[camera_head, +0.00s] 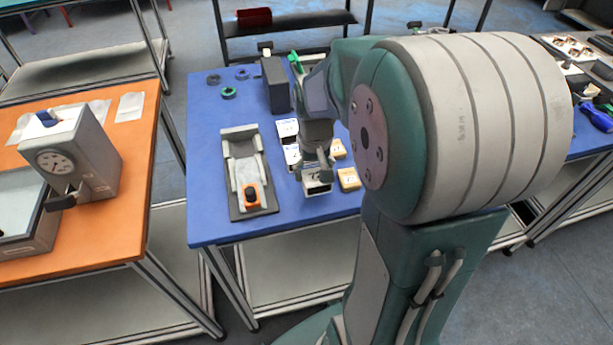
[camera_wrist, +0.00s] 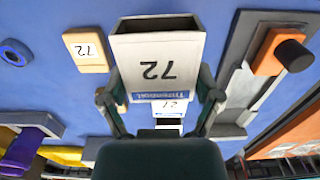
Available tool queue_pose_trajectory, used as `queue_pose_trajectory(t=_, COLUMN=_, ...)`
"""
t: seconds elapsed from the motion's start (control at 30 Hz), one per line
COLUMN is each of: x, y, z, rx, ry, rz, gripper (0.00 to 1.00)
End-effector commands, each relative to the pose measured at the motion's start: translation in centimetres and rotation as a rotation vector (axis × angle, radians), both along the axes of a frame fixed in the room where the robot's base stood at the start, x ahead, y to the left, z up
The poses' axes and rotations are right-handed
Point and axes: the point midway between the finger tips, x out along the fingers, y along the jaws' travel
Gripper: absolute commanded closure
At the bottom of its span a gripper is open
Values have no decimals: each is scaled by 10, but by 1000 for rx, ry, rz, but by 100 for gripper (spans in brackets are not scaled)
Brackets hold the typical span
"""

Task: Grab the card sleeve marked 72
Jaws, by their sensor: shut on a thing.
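The card sleeve marked 72 (camera_wrist: 157,62) is a pale box with a dark open end and a blue label strip. It appears upside down in the wrist view, held between the two fingers of my gripper (camera_wrist: 160,100). In the head view the sleeve (camera_head: 318,187) is near the front of the blue table, below my gripper (camera_head: 318,165). My gripper is shut on its sides. Whether the sleeve touches the table is hard to tell. A tan block also marked 72 (camera_wrist: 88,50) lies beside it in the wrist view.
Other pale sleeves (camera_head: 287,129) and tan blocks (camera_head: 349,179) stand close by on the blue table (camera_head: 208,170). A grey fixture with an orange and black device (camera_head: 251,195) lies to the left. A dark box (camera_head: 275,85) stands behind.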

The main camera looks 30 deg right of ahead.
Motion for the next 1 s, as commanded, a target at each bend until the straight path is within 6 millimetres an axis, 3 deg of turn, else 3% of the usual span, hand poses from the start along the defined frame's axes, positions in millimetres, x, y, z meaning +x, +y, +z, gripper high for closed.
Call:
queue_pose_trajectory(t=0.23, x=-31, y=-11, z=39, rx=-3, ry=-6, rz=-4, gripper=42)
queue_pose_trajectory(t=0.6, x=-91, y=-31, z=65, rx=-2, ry=-3, rz=-3, gripper=42)
queue_pose_trajectory(t=0.8, x=-108, y=-37, z=72, rx=0, ry=-1, rz=-2, gripper=42)
queue_pose_trajectory(t=1.0, x=-113, y=-38, z=74, rx=0, ry=-1, rz=1, gripper=42)
